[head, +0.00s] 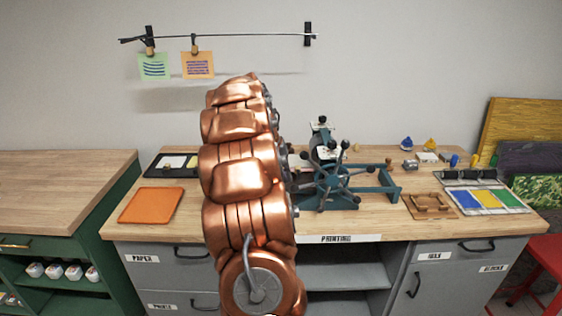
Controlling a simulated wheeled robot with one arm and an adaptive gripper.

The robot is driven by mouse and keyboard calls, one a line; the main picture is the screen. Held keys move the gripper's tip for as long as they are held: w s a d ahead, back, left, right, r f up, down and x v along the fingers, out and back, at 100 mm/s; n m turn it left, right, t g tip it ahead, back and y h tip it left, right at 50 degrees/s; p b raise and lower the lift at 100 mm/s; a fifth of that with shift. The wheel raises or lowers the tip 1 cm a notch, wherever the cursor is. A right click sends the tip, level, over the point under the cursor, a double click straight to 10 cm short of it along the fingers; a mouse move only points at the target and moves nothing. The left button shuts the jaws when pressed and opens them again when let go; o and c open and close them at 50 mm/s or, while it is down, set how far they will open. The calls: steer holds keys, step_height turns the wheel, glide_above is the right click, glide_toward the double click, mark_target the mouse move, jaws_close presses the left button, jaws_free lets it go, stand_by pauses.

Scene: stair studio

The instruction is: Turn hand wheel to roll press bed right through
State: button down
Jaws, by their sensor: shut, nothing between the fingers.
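The teal etching press (375,189) stands on the wooden worktop, right of my raised copper arm. Its hand wheel (338,181) faces me, with several spokes that end in dark knobs. A teal frame reaches out to the right of the wheel. Dark and white upper parts (322,141) rise behind the wheel. My arm hides the left part of the press, so I cannot tell where the bed lies along its travel. I cannot make out my gripper; it seems hidden behind my arm, and no contact with the wheel shows.
An orange tray (151,205) and a black tray (166,166) lie left of my arm. A wooden frame (429,206) and a colour tray (484,200) lie right of the press. Two prints hang on a wall line (220,37). A red stool (543,262) stands at far right.

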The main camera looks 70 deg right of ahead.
steer(key=shift+p+x, duration=0.35)
steer(key=shift+x, duration=1)
